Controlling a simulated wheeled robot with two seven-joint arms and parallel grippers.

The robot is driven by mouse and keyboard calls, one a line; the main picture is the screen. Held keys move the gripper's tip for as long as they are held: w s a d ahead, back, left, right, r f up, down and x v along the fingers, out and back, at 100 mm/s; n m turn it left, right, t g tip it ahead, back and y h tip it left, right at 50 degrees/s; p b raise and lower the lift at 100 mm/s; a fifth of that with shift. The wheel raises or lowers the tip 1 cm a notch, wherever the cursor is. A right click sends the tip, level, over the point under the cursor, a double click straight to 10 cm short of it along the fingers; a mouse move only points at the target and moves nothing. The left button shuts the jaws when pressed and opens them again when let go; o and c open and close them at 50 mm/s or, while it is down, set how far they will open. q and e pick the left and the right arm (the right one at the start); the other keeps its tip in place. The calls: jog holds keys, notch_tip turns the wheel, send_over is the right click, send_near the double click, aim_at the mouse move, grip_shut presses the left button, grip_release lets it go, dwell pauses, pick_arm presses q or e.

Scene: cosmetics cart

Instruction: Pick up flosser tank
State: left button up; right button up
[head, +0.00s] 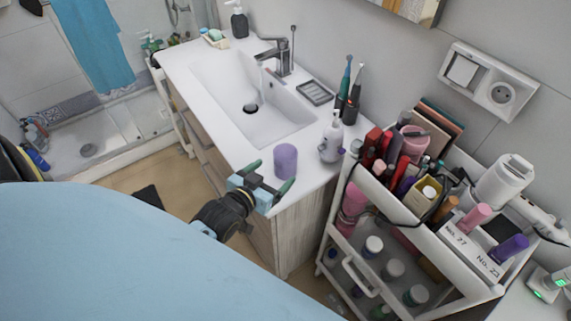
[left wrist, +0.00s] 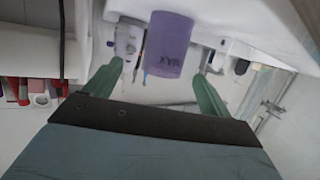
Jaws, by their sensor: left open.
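The flosser tank, a purple cylinder (head: 285,160), stands upright on the near edge of the white sink counter in the head view. In the left wrist view the purple tank (left wrist: 169,44) appears upside down with lettering on its side. My left gripper (head: 268,180) is open and empty, with green fingers just in front of the tank and slightly lower in the head view. In the left wrist view, the fingers of my gripper (left wrist: 159,75) spread to either side of the tank, with no grasp visible. A white flosser body (head: 331,142) stands right of the tank. My right gripper is not in view.
The sink basin (head: 250,90) and faucet (head: 275,58) lie behind the tank. Two electric toothbrushes (head: 352,95) and a grey soap dish (head: 315,93) stand farther back. A crowded white cosmetics cart (head: 450,250) is close on the right. Floor left of the cabinet is mostly clear.

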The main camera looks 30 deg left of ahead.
aim_at(291, 153)
pick_arm(q)
jog(key=x, duration=0.3)
jog(key=shift+a+r+x, duration=0.1)
jog(key=shift+a+x, duration=0.05)
jog(key=shift+x, duration=0.7)
jog(key=shift+a+r+x, duration=0.1)
jog(key=shift+r+x, duration=0.05)
jog(key=shift+x, duration=0.75)
jog(key=shift+a+r+x, duration=0.1)
jog(key=shift+a+x, duration=0.05)
jog(key=shift+x, duration=0.7)
jog(key=shift+w, duration=0.1)
jog(key=c, duration=1.2)
